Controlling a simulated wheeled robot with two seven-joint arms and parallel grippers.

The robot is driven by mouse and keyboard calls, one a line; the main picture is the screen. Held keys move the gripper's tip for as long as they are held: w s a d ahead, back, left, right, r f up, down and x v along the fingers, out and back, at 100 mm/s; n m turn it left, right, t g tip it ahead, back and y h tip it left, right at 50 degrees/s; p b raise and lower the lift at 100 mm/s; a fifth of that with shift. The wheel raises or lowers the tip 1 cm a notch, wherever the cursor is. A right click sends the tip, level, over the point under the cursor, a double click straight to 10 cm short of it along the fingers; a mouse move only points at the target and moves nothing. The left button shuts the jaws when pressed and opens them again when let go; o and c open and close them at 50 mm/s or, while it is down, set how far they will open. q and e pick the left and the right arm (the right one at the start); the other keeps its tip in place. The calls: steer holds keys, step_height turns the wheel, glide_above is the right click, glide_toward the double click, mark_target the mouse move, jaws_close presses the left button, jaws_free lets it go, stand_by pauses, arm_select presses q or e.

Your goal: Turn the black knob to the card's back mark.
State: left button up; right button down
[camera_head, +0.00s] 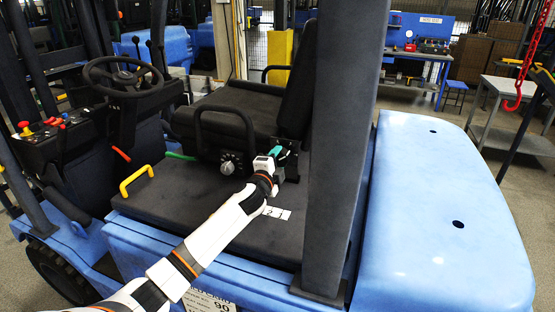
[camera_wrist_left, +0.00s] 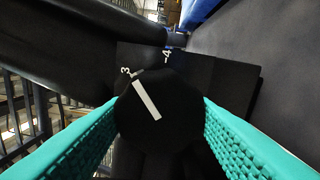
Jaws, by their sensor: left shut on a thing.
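The black knob (camera_wrist_left: 158,118) shows in the left wrist view between the teal fingers of my left gripper (camera_wrist_left: 161,105), which is shut on it. Its white pointer line (camera_wrist_left: 147,100) runs to the upper left, towards the white mark 3 (camera_wrist_left: 125,72). A mark 4 (camera_wrist_left: 167,55) lies farther right on the dark plate (camera_wrist_left: 200,70). In the head view my left gripper (camera_head: 279,155) is at the side of the seat back, and the knob is mostly hidden there. A small white card (camera_head: 277,213) with what looks like a 2 lies on the dark deck. My right gripper is not in view.
A second dial knob (camera_head: 228,165) sits on the seat base, beside a black armrest loop (camera_head: 224,128). A dark upright post (camera_head: 340,150) stands just right of my gripper. The blue rear cover (camera_head: 445,220) is clear. A yellow handle (camera_head: 136,180) is at the left.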

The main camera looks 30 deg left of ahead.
arm_select(q)
steer(key=shift+m+p, duration=1)
steer(key=shift+m, duration=2.8)
steer(key=o, duration=1)
steer(key=shift+a, duration=0.1)
steer(key=b+v, duration=0.2)
steer(key=v, duration=1)
steer(key=shift+b, duration=0.3)
